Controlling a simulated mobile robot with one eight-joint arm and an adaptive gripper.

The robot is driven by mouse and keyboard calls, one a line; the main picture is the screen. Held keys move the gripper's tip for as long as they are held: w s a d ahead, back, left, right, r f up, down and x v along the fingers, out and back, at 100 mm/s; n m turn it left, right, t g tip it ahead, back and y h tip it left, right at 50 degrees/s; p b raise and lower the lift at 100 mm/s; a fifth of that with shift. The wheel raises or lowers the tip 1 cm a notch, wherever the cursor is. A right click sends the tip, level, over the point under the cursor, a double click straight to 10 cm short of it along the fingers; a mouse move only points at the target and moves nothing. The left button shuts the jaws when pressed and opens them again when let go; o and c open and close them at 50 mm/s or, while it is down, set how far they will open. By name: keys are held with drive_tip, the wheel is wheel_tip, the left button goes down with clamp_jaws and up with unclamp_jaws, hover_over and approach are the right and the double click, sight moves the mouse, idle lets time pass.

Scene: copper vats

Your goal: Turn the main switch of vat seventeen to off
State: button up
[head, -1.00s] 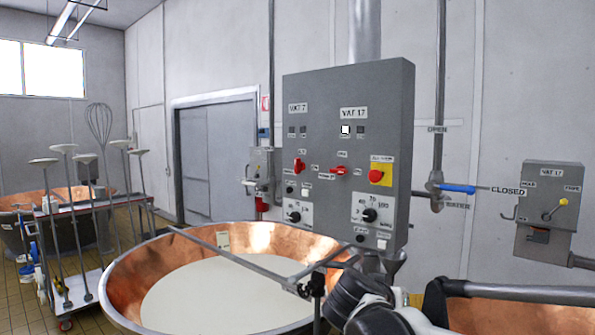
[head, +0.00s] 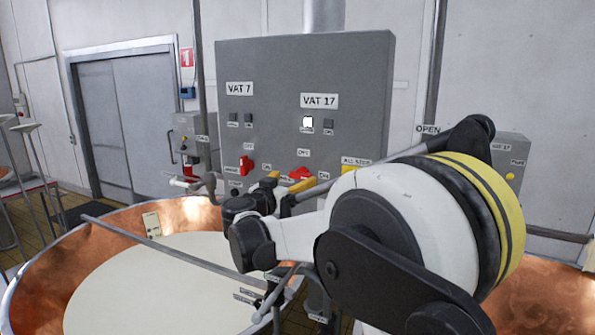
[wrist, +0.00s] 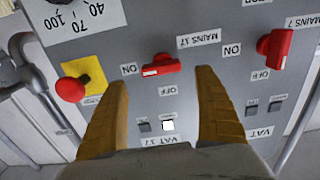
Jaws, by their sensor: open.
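The main switch of vat seventeen is a red rotary handle (head: 300,173) on the grey panel under the VAT 17 label. In the upside-down wrist view, this red switch (wrist: 161,66) sits by the MAINS 17 label. Its handle lies level, with its white-marked end toward ON; OFF is at a right angle to it. My gripper (wrist: 163,77) is open and empty, its yellow fingers either side of the switch in that view. The gap between fingertips and panel is hard to judge. In the head view my gripper (head: 290,182) partly covers the switch area.
The similar red VAT 7 switch (head: 246,165) is to the left. A red stop button (wrist: 70,89) on a yellow plate is on the other side. A white lamp (head: 308,122) is lit above. A copper vat (head: 45,290) with pale liquid stands below the panel.

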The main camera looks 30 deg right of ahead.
sight(299, 175)
drive_tip(key=x, duration=0.5)
drive_tip(key=shift+w+p, duration=0.2)
drive_tip(key=shift+p, duration=0.15)
drive_tip(key=shift+c, duration=0.2)
drive_tip(key=c, duration=1.1)
drive_tip(key=shift+c, duration=0.2)
